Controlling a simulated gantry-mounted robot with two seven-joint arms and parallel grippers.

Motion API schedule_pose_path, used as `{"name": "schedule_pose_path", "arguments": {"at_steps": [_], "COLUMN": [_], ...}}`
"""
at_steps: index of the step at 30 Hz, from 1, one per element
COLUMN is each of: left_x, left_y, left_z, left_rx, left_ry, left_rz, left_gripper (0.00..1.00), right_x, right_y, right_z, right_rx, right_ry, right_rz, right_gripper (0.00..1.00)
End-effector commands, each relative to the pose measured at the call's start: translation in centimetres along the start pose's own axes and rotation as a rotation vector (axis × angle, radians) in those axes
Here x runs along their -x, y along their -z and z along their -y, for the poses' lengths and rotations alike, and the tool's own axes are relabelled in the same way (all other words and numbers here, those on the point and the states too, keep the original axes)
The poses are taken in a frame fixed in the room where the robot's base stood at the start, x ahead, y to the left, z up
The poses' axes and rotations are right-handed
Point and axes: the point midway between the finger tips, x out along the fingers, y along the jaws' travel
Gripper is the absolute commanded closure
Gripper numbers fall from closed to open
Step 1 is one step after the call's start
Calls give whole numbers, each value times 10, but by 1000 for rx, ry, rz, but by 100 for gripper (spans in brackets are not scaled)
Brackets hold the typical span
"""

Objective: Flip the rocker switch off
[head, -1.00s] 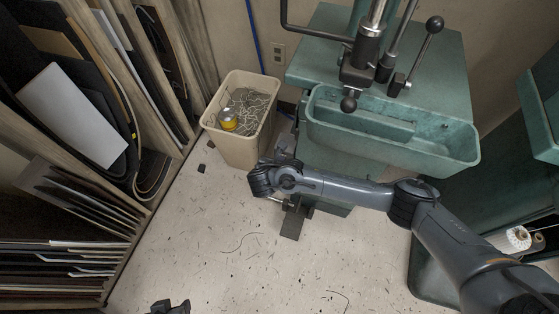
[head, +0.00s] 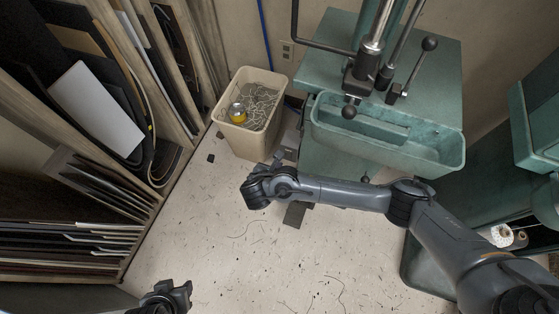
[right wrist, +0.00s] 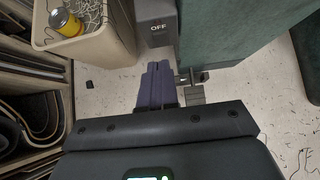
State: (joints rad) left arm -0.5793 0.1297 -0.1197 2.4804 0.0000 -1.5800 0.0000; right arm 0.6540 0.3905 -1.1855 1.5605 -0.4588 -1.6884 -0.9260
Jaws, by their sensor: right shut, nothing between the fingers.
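A grey switch box with a white OFF label (right wrist: 158,27) shows at the top of the right wrist view, beside the green machine body. The rocker itself is not clearly visible there, and the box is hard to make out in the head view. My right gripper (right wrist: 158,85) is shut and empty, its fingers pointing toward the box from just below it in the picture. I cannot tell whether they touch it. In the head view my right gripper (head: 283,156) is low, between the bin and the machine. Only a dark end part of my left arm shows at the bottom edge.
A beige bin (head: 237,138) with a yellow can (head: 237,112) and thread scraps stands left of the green machine (head: 320,165). A dark pedal (head: 294,215) lies on the floor near my right wrist. Racks of sheets fill the left.

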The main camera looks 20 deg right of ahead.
Motion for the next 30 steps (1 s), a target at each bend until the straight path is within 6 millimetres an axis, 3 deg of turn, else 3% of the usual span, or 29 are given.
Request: {"name": "schedule_pose_path", "arguments": {"at_steps": [6, 23, 26, 30], "left_x": [12, 12, 18, 36], "left_y": [4, 5, 6, 12], "left_z": [-1, -3, -2, 0], "left_rx": [5, 13, 11, 7], "left_ry": [-5, -11, -9, -6], "left_rz": [-2, -1, 0, 2], "left_gripper": [57, 57, 57, 57], "right_x": [18, 20, 22, 36], "right_y": [-3, -2, 6, 41], "right_z": [0, 1, 8, 31], "right_rx": [2, 2, 13, 50], "right_ry": [0, 2, 12, 45], "right_rz": [-1, -2, -18, -88], "right_gripper": [100, 100, 100, 100]}}
